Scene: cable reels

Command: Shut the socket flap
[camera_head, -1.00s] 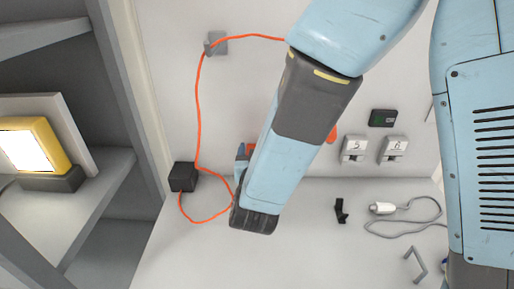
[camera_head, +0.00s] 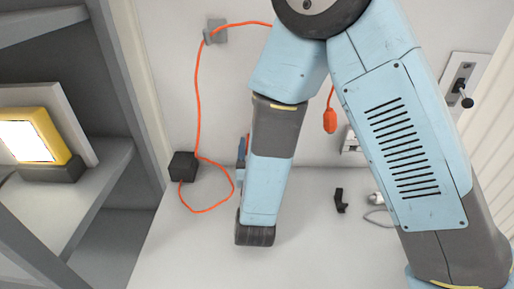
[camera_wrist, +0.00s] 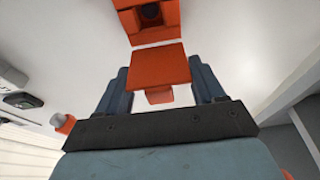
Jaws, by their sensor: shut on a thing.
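In the head view my gripper (camera_head: 242,156) is a small blue piece beside my forearm, against the wall. My arm hides most of the socket there.
An orange cable runs from a wall clip (camera_head: 215,32) down to a black box (camera_head: 183,166) on the bench. An orange plug (camera_head: 330,120) hangs right of my forearm. A black bracket (camera_head: 340,201) lies on the bench. A lever switch (camera_head: 461,84) is at right; shelves with a lit lamp (camera_head: 30,140) at left.

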